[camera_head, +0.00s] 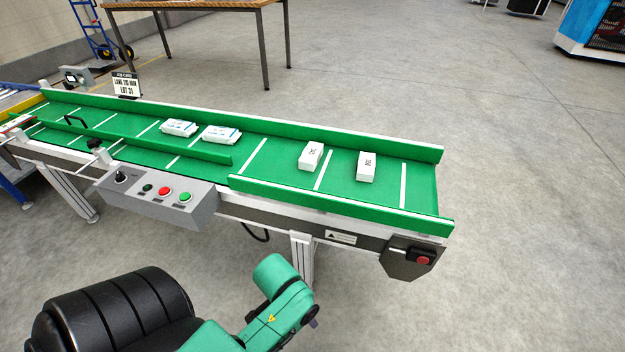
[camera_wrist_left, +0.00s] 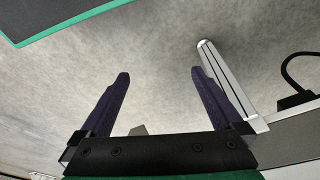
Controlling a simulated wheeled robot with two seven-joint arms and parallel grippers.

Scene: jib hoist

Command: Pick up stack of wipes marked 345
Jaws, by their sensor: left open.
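Two white upright-sided stacks with small dark marks stand on the green conveyor belt, a left one (camera_head: 312,155) and a right one (camera_head: 367,166). Two flatter white packs, one (camera_head: 179,128) and another (camera_head: 221,134), lie further left on the belt. The marks are too small to read, so I cannot tell which is 345. My left gripper (camera_wrist_left: 160,76) is open and empty in the left wrist view, with bare floor beyond its fingers. In the head view my left arm is in front of the conveyor, below belt level, apart from the stacks. My right gripper is not seen.
The conveyor has raised green side rails (camera_head: 340,195), with a gap in the near one. A control box (camera_head: 165,197) with buttons and a red stop button (camera_head: 424,260) stick out on the near side. A conveyor leg (camera_wrist_left: 225,80) stands beside my left gripper.

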